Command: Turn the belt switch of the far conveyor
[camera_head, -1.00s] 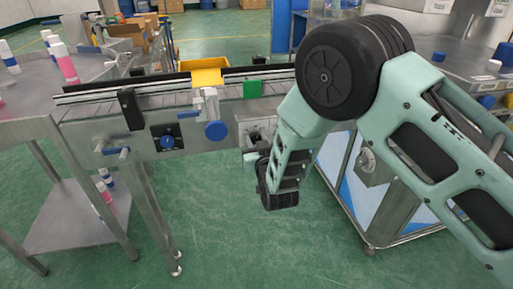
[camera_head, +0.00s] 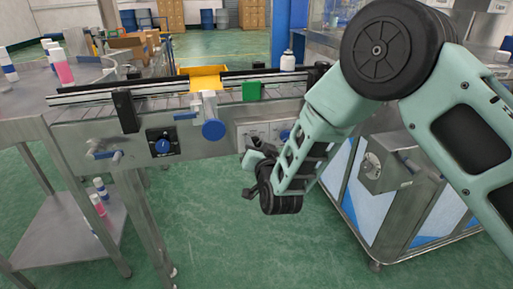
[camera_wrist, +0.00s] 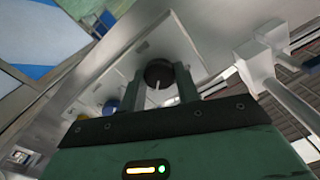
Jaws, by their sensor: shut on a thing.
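The conveyor (camera_head: 95,113) runs across the left half of the head view, with dark rails along its belt. A light control panel (camera_head: 262,131) sits on its front side, above my gripper (camera_head: 254,158). In the wrist view, a round black knob with a pale pointer line, the belt switch (camera_wrist: 158,70), sits between the fingers of my gripper (camera_wrist: 160,84). The fingers are shut on this knob. In the head view my gripper and wrist hide the knob. The pointer's exact setting is hard to read.
A second switch box with a blue knob (camera_head: 162,143) and a blue round handle (camera_head: 213,130) are on the conveyor's front, left of my gripper. Green floor is open below.

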